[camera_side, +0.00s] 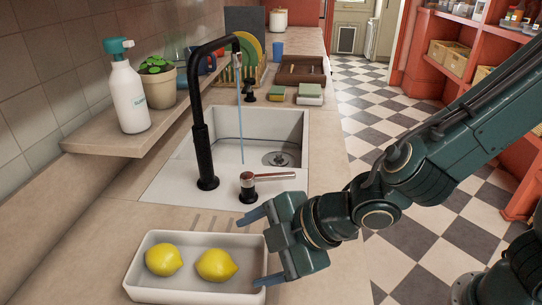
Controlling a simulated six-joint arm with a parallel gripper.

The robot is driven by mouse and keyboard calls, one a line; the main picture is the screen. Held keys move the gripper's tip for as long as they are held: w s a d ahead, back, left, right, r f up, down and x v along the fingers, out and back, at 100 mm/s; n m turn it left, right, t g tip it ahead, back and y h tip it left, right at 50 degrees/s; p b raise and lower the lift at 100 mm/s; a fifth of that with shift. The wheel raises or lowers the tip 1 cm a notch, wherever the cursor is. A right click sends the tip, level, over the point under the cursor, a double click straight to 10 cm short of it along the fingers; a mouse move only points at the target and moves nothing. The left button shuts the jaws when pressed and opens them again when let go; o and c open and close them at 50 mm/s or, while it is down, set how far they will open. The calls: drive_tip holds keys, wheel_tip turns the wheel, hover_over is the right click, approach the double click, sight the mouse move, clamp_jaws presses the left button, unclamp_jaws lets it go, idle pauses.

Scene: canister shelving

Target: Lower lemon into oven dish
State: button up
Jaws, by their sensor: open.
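Two yellow lemons lie side by side in the white oven dish (196,297) on the near counter. The left lemon (164,260) is near the dish's left wall, and the right lemon (216,265) is nearer the middle. My gripper (262,250) is at the dish's right end with its fingers spread apart. One fingertip is beyond the dish's far right corner and the other is by its right wall. Nothing shows between the fingers. I cannot tell whether the near finger touches the dish.
Behind the dish is a white sink (245,125) with a tall black faucet (203,140) and running water. A separate handle (262,183) stands close behind my gripper. A soap bottle (128,90) and a potted plant (157,80) stand on the left ledge. Bare counter lies in front right.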

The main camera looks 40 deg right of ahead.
drive_tip(key=v, duration=0.7)
drive_tip(key=shift+s+d+r, duration=0.1)
drive_tip(key=shift+r, duration=0.05)
drive_tip(key=s+d+r+m+g+h, duration=0.1)
drive_tip(key=s+d+r+m+h, duration=0.15)
drive_tip(key=d+m, duration=0.55)
drive_tip(key=s+d+r+m+h, duration=0.1)
drive_tip(key=d+r+m+h, duration=0.2)
drive_tip(key=d, duration=1)
drive_tip(key=s+d+m+g, duration=0.1)
drive_tip(key=s+d+m, duration=0.4)
drive_tip(key=s, duration=0.1)
drive_tip(key=shift+r+m, duration=0.3)
